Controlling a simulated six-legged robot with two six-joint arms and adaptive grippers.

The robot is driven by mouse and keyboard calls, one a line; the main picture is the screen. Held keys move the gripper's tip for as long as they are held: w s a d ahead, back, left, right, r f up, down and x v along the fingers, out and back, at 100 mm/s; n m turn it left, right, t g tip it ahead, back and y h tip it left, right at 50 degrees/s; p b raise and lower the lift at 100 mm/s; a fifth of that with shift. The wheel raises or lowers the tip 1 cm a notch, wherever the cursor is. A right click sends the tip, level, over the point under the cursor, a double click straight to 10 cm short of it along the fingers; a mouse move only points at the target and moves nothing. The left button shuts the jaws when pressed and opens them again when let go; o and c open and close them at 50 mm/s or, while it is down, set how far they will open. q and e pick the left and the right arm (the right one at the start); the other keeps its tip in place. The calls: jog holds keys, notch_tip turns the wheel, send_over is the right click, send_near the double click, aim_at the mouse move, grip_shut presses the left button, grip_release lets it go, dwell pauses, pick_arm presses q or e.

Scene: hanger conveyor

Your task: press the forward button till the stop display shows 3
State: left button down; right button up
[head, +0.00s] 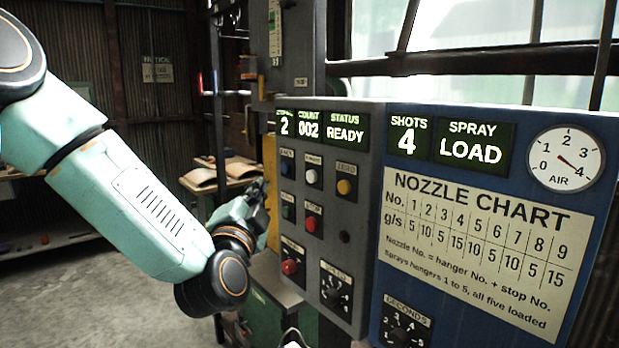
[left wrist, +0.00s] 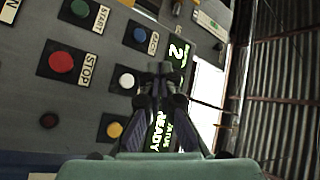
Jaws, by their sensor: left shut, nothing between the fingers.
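The control panel (head: 366,120) has a lit stop display (head: 286,123) that reads 2; the 2 also shows in the left wrist view (left wrist: 179,52). Below it are a blue button (head: 286,168), a white button (head: 311,177) and a yellow button (head: 345,187). The white button's label is too small to read surely. My left gripper (head: 262,192) is shut and empty, at the panel's left side. In the left wrist view its fingertips (left wrist: 160,72) appear just beside the white button (left wrist: 126,81); contact cannot be told. My right gripper is not in view.
A green start button (head: 288,212) and a red stop button (head: 311,223) sit below, with a red knob (head: 289,267) and a dial (head: 335,291) lower. Status reads READY, count 002. A blue nozzle chart board (head: 490,120) stands to the right.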

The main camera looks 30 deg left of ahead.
aim_at(310, 177)
pick_arm(q)
jog(key=shift+w, duration=0.15)
jog(key=w+d+b, duration=0.2)
jog(key=w+d, duration=0.1)
jog(key=w, duration=0.5)
jog(key=shift+d, duration=0.2)
jog(key=shift+w, duration=0.1)
dwell(1.5)
jog(key=shift+w+d, duration=0.2)
jog(key=shift+w, duration=0.1)
